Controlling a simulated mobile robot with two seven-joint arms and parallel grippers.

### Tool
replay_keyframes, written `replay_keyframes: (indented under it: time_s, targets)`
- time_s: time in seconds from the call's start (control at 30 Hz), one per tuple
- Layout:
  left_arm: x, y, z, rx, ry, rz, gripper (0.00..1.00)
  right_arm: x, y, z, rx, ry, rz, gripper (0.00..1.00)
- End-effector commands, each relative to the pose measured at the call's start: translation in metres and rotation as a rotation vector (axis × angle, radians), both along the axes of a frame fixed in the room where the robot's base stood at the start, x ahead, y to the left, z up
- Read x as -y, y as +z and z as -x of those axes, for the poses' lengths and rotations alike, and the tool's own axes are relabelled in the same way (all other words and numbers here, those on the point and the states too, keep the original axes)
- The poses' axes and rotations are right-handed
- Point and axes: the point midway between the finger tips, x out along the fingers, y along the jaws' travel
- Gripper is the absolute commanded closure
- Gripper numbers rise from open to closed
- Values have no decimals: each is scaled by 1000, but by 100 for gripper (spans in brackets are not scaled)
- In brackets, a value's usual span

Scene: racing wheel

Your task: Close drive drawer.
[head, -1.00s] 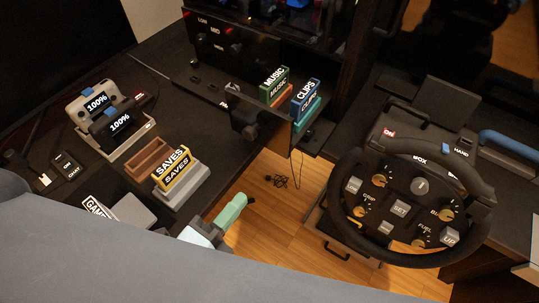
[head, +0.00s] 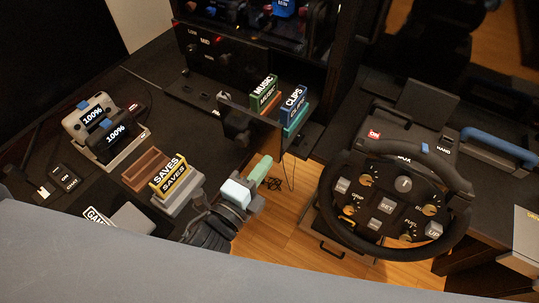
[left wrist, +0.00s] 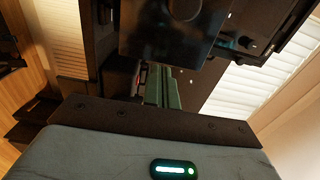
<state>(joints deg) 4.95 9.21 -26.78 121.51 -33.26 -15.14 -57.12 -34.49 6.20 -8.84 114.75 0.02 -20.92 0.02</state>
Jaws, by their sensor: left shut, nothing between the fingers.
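The drive drawer (head: 306,137) stands out from the dark cabinet, over the gap in front of it. A green MUSIC drive (head: 265,93) and a blue CLIPS drive (head: 293,105) stand upright in their holders at it. My left gripper (head: 264,165) is shut and empty, with its green fingers just below and in front of the drawer in the head view. I cannot tell whether they touch it. In the left wrist view the green fingers (left wrist: 168,88) point toward a dark glossy panel (left wrist: 165,35). My right gripper is not in view.
A racing wheel (head: 395,205) stands to the right. A yellow SAVES drive (head: 168,178) in its holder and a dock with two 100% devices (head: 115,135) are on the left desk. Wooden floor (head: 285,235) shows between the desks. A thin cable hangs below the drawer.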

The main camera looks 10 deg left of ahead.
Motion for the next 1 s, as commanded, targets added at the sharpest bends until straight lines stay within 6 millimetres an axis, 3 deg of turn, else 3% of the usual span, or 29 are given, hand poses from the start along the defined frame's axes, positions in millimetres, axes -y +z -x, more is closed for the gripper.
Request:
replay_keyframes:
  time_s: [0.2, 0.77, 1.0]
  targets:
    - [9, 1, -23, 1, 0, -1, 100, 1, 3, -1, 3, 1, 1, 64]
    - [11, 0, -30, 0, 0, 0, 100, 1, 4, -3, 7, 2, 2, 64]
    - [20, 2, -54, 3, 0, 1, 100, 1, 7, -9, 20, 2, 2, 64]
